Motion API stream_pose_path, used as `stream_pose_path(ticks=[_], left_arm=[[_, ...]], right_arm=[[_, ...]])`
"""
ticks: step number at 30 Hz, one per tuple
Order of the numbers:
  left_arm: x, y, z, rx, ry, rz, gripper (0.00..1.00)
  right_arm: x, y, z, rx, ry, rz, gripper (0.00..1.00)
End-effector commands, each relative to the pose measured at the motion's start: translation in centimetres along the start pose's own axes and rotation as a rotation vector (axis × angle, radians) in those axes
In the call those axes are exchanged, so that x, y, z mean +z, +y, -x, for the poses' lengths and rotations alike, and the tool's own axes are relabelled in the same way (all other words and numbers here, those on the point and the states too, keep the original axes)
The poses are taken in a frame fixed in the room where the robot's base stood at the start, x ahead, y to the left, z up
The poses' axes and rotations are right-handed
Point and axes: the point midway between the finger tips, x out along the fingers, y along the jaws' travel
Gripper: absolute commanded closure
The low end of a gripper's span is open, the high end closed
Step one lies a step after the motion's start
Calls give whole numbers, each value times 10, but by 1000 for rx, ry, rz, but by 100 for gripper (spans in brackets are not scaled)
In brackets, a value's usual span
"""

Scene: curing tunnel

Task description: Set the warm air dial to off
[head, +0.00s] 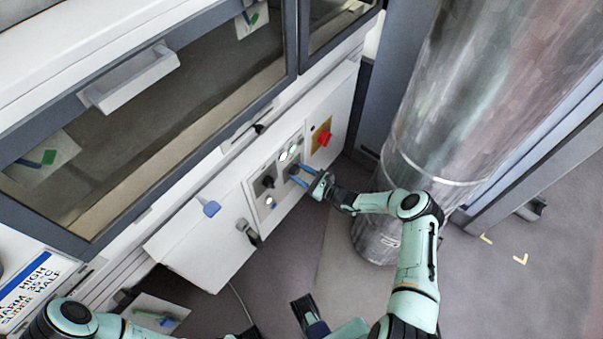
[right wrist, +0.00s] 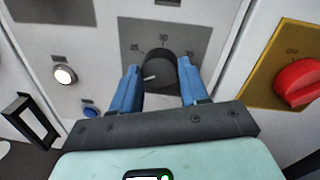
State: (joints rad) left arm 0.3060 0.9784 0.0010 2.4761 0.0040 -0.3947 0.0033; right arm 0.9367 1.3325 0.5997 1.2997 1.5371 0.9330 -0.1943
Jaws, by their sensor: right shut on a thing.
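The warm air dial looks to be the black round knob (right wrist: 160,68) on a dark grey plate in the right wrist view. Its white mark points left and slightly down. Small labels stand around it, too small to read surely. My right gripper (right wrist: 161,88) has its blue fingers on either side of the knob and is shut on it. In the head view the right gripper (head: 298,175) reaches the control panel (head: 222,240) from the right and largely hides this knob.
A red knob (head: 323,138) on a yellow plate sits close to the right of the held dial. Another black dial (head: 268,181) and a lit white button (right wrist: 64,75) are to the left.

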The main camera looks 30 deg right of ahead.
Motion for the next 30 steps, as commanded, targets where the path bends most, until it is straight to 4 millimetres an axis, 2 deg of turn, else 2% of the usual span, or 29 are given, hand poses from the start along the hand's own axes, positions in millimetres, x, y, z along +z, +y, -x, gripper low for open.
stream_pose_path(ticks=[20, 21, 23, 30], left_arm=[[1, 0, 2, -1, -3, 0, 57], [1, 0, 2, -1, -3, 0, 57], [1, 0, 2, -1, -3, 0, 57], [1, 0, 2, -1, -2, 0, 57]], right_arm=[[-1, 0, 1, 2, 7, 66, 86], [-1, 0, 1, 2, 7, 66, 49], [-1, 0, 1, 2, 7, 66, 30], [0, 0, 0, 1, 5, 64, 30]])
